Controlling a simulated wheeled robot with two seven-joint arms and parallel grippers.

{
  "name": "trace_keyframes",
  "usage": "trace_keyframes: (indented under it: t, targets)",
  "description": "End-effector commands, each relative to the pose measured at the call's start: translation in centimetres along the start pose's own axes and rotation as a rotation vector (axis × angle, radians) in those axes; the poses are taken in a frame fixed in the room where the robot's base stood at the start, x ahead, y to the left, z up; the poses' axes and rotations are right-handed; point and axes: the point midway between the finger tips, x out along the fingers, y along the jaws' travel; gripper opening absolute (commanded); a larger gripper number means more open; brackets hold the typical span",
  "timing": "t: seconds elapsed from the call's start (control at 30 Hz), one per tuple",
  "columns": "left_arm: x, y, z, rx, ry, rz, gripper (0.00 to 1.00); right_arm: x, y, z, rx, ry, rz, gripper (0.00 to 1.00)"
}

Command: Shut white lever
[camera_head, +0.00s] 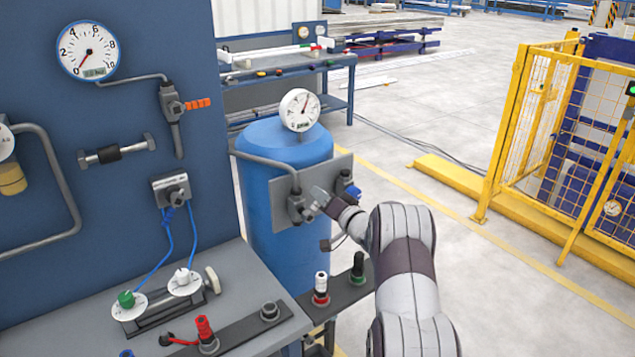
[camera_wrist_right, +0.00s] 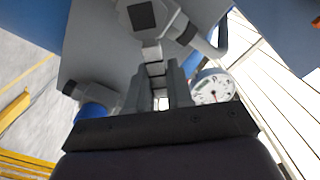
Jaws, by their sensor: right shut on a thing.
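A blue tank (camera_head: 270,155) carries a grey metal plate (camera_head: 331,173) with two valves. My right gripper (camera_head: 322,203) is at the left valve (camera_head: 297,206) of the plate, and my arm comes in from the lower right. In the wrist view my right gripper (camera_wrist_right: 158,92) is shut on the pale lever (camera_wrist_right: 152,55), which runs from the grey valve body (camera_wrist_right: 148,18) down between the fingers. In the head view the lever is mostly hidden by the gripper. The other valve, with a blue handle (camera_head: 352,190), sits just right of the gripper. My left gripper does not show.
A round gauge (camera_head: 299,110) tops the tank; it also shows in the wrist view (camera_wrist_right: 213,88). A grey bench (camera_head: 235,270) with red, green and white knobs stands at the lower left. Yellow fencing (camera_head: 545,130) is at the right, with open floor between.

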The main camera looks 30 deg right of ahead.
Motion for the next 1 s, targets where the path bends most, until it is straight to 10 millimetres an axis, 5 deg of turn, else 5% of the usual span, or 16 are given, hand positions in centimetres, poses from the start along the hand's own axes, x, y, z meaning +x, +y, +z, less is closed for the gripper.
trace_keyframes:
  t: [0.3,1.0]
  targets:
    - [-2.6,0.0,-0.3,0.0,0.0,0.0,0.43,0.0,1.8,0.2,0.299,-0.001,0.001,0.0]
    - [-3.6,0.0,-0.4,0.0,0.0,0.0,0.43,0.0,4.3,1.8,0.748,-0.001,0.002,0.0]
